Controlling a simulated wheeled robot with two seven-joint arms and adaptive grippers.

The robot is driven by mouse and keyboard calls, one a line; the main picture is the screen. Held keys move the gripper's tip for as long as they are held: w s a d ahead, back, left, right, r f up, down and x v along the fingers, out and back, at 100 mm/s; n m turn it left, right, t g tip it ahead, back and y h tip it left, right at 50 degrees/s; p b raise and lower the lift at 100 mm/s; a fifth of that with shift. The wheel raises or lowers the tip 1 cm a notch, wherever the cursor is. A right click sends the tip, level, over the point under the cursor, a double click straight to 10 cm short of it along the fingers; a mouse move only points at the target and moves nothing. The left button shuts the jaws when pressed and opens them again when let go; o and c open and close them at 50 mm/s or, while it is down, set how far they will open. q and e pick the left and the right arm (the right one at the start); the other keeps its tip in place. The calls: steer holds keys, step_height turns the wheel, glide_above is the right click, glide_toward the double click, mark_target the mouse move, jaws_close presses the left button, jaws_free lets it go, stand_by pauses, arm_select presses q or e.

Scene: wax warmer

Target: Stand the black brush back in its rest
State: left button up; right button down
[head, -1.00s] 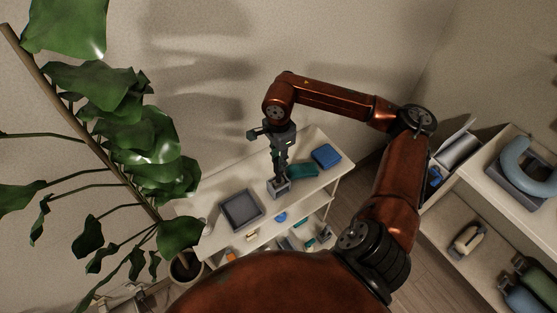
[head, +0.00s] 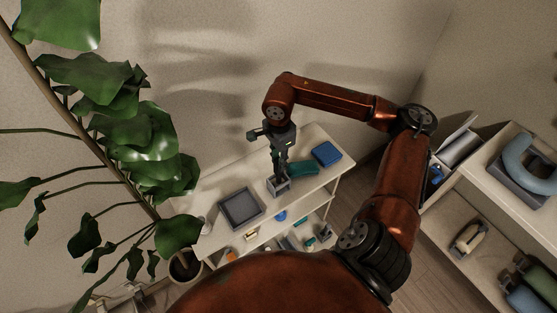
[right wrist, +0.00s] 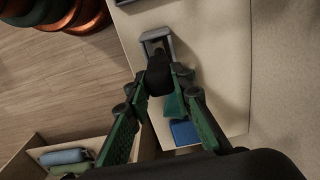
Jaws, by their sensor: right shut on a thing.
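My right gripper (head: 281,160) points down over the white shelf top and is shut on the black brush. In the right wrist view the brush (right wrist: 158,76) shows as a dark, rounded form between the green-sided fingers. The small grey rest (head: 279,188) stands on the shelf top directly below the gripper. It shows in the right wrist view as a grey frame (right wrist: 153,36) just beyond the brush. The brush's lower end is at or just over the rest; I cannot tell if it touches. My left gripper is not in view.
A grey square tray (head: 241,209) lies left of the rest. A teal item (head: 304,168) and a blue block (head: 326,153) lie to its right. A leafy plant (head: 150,150) stands at left. Another shelf unit (head: 505,145) stands at right.

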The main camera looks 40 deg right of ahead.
steer(key=c, duration=1.6)
jaws_free()
steer(key=shift+r, duration=0.15)
steer(key=shift+r+p, duration=2)
steer(key=shift+r, duration=1.9)
steer(key=shift+r, duration=0.15)
step_height(320, 180, up, 12)
steer(key=shift+f, duration=0.15)
